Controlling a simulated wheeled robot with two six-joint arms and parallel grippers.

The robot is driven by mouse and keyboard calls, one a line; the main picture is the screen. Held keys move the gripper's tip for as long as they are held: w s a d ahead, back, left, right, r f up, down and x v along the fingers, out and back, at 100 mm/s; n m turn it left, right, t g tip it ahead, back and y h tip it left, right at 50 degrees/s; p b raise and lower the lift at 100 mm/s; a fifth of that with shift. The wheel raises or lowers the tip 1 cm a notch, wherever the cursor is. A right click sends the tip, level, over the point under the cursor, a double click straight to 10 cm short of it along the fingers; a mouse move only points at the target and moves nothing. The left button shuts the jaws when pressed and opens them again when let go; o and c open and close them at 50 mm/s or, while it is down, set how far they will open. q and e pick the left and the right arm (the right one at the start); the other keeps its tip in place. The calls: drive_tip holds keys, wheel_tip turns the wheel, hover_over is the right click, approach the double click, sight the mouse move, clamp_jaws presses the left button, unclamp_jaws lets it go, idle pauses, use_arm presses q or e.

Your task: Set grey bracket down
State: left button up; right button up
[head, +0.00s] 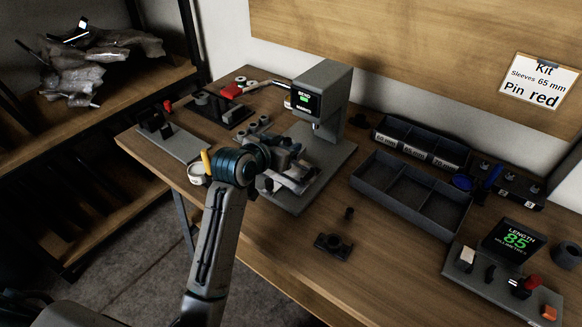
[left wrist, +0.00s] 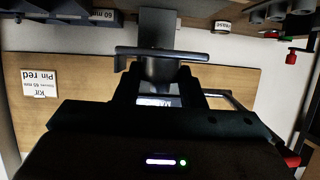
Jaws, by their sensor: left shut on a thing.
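My left gripper (head: 292,172) is over the base plate of the bench press (head: 322,90), in front of its column. In the left wrist view its two fingers (left wrist: 161,88) are shut on a dark grey bracket (left wrist: 160,53), which has a wide flat bar and a rounded middle. In the head view my wrist and fingers hide most of the bracket. I cannot tell whether it touches the base plate (head: 318,185). My right gripper is not in view.
A divided grey tray (head: 367,196) lies right of the press, with labelled bins (head: 421,146) behind it. A small dark fixture (head: 333,243) sits on the bench front. A length gauge (head: 513,241) reads 85 at right.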

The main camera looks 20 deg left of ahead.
sight(287, 173)
use_arm(q)
drive_tip(key=shift+w+a+r+m+h, duration=0.1)
drive_tip(key=shift+w+r+m+h, duration=0.15)
drive_tip(key=shift+w, duration=0.25)
drive_tip(key=shift+w+a+r+m+h, duration=0.15)
drive_tip(key=shift+w+r, duration=0.15)
drive_tip(key=shift+w, duration=0.2)
drive_tip(key=shift+w+d+r, duration=0.1)
drive_tip(key=shift+r, duration=0.05)
drive_tip(key=shift+f, duration=0.35)
wheel_tip(287, 173, down, 4)
drive_tip(key=shift+r, duration=0.1)
drive_tip(key=shift+f, duration=0.35)
wheel_tip(287, 173, down, 4)
drive_tip(key=shift+f+p, duration=0.1)
drive_tip(key=shift+p, duration=0.75)
drive_tip(key=shift+f, duration=0.35)
drive_tip(key=o, duration=0.9)
drive_tip(key=shift+o, duration=0.8)
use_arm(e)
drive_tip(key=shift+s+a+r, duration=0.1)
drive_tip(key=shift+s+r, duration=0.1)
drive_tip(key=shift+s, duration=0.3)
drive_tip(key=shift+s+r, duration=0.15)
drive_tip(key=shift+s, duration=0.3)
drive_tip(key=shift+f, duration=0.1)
